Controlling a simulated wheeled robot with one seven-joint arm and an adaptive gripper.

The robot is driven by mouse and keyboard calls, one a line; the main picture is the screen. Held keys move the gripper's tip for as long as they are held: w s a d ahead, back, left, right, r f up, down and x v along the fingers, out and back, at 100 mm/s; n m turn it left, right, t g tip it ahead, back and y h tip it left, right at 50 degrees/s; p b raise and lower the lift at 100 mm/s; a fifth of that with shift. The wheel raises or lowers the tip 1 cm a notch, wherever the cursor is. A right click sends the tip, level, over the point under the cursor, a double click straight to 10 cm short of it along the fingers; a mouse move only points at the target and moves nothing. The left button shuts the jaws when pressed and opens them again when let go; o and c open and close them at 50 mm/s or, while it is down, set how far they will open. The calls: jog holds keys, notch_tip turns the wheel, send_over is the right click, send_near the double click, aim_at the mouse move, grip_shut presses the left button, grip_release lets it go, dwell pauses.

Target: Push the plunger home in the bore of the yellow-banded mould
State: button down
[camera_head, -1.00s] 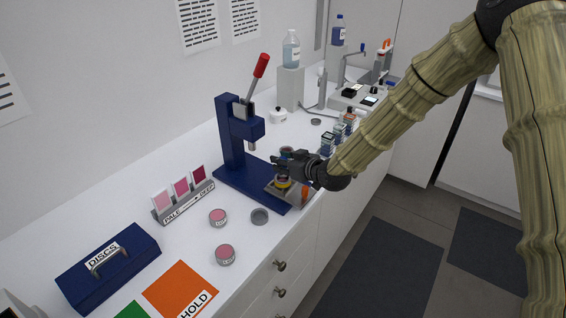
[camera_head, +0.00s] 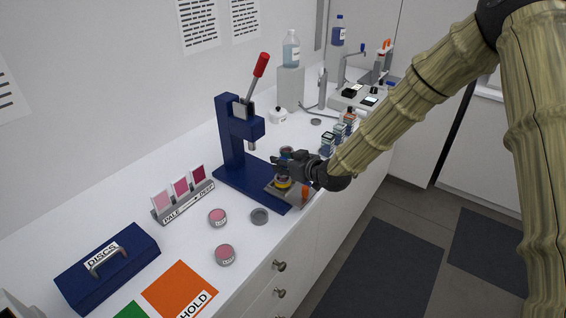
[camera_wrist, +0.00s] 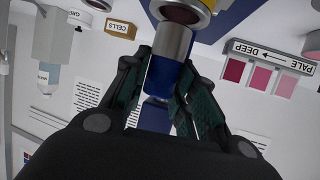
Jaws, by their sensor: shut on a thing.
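The yellow-banded mould (camera_head: 283,183) stands on a small metal block at the front end of the blue press base. In the upside-down wrist view its yellow band and dark red bore (camera_wrist: 180,13) show at the top edge. My gripper (camera_head: 277,165) is just above the mould.
The blue lever press (camera_head: 233,140), with a red handle, stands just left of my gripper. A shade rack (camera_head: 183,203), pink jars (camera_head: 225,254) and a blue DISCS box (camera_head: 108,267) are at left. Small bottles (camera_head: 328,143) stand behind my gripper. The counter's front edge is close by.

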jog(key=shift+f+b, duration=0.95)
jog(key=shift+f, duration=0.35)
jog(key=c, duration=1.1)
grip_release()
jog(key=shift+s+d, duration=0.1)
jog(key=v, duration=1.1)
jog(key=shift+s+d+r, duration=0.15)
jog(key=shift+s+d, duration=0.1)
